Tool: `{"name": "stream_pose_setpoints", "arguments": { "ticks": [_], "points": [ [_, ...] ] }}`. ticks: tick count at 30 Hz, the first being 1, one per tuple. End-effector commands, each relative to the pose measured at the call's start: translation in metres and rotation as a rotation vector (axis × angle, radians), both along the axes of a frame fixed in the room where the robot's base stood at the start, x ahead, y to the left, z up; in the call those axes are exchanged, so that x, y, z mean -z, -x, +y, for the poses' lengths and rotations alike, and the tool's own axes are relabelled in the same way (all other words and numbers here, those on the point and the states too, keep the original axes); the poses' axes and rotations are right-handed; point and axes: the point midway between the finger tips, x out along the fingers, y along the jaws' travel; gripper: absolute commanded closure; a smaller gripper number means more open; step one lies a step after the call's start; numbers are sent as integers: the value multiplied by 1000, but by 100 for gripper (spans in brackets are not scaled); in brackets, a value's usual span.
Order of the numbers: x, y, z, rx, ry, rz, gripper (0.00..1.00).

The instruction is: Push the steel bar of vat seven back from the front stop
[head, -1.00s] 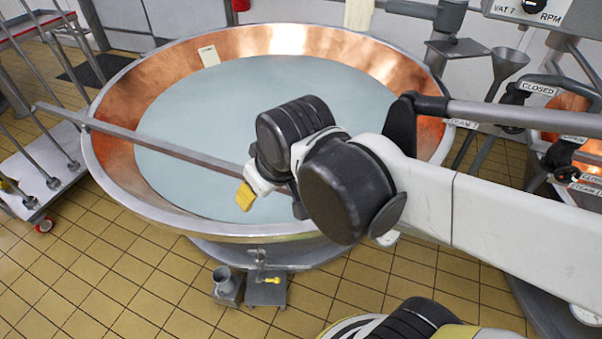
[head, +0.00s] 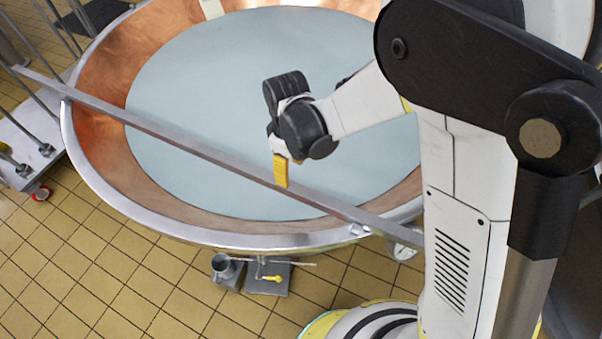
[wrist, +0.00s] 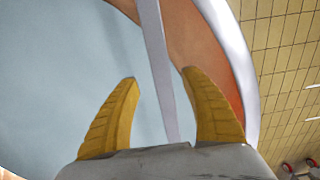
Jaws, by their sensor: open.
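The steel bar (head: 180,142) is a long flat grey strip lying across the front part of the copper vat (head: 90,130). It rests on the rim at left and at right front, and its left end sticks out past the rim. A small bright bracket (head: 360,230) sits on the rim near the bar's right end; I cannot tell if it is the stop. My gripper (head: 281,175) points down over the bar's middle. In the wrist view, the yellow fingers are apart and the bar (wrist: 155,50) runs between them. I cannot tell whether either finger touches it.
Pale liquid (head: 220,70) fills the vat behind the bar. A rack trolley (head: 35,160) stands at left by the bar's end. A small metal jug (head: 224,267) and a yellow-handled valve (head: 271,278) are below the vat's front. The tiled floor at front left is clear.

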Motion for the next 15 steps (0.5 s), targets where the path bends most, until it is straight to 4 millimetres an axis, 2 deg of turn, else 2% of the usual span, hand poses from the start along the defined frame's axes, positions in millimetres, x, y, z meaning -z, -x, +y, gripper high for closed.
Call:
{"name": "stream_pose_setpoints", "arguments": {
  "ticks": [1,9,15],
  "points": [
    [12,-1,0,1,0,0,46],
    [66,-1,0,3,-1,-1,46],
    [90,-1,0,3,-1,-2,46]
  ]
}}
